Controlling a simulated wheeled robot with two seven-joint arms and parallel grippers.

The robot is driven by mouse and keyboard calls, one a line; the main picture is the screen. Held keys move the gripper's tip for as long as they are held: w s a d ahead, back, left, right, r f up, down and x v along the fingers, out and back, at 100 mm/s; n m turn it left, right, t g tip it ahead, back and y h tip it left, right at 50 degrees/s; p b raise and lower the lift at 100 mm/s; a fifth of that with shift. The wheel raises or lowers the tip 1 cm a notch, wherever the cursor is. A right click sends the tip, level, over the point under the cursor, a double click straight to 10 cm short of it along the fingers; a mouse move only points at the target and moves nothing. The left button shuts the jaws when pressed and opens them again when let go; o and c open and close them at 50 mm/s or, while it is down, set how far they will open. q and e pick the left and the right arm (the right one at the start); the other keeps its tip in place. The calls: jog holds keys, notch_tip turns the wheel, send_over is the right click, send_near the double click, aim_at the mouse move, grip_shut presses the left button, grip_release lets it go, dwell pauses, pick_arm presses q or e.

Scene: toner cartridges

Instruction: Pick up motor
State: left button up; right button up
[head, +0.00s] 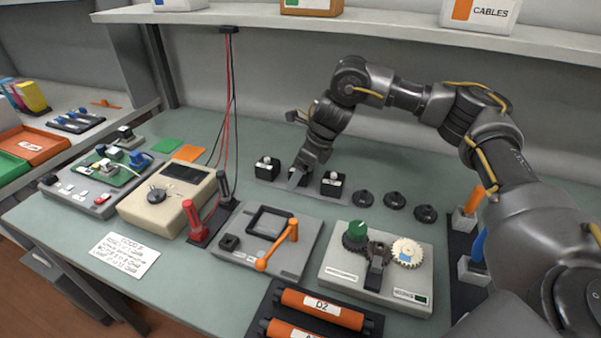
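Three small black block-shaped motors stand in a row on a grey strip at the back middle of the bench: a left one (267,168), a middle one (302,179) and a right one (332,184). The left and right ones show white labels and a light knob on top. My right gripper (297,176) points down at the middle motor and covers much of it. I cannot tell whether its fingers are closed on that motor. My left gripper is not in view.
Black round pieces (394,200) lie right of the motors. In front are a grey fixture with an orange handle (275,248), a gear board (340,265) and a tray of orange cartridges (322,309). A beige meter (167,195) with probes stands left. A shelf (400,33) overhangs the back.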

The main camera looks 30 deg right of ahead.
jog(key=shift+a+f, duration=0.1)
jog(key=shift+f, duration=0.15)
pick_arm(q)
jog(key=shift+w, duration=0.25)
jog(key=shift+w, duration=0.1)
pick_arm(e)
jog(key=shift+c, duration=0.4)
jog(key=shift+w, duration=0.1)
jog(key=c, duration=1)
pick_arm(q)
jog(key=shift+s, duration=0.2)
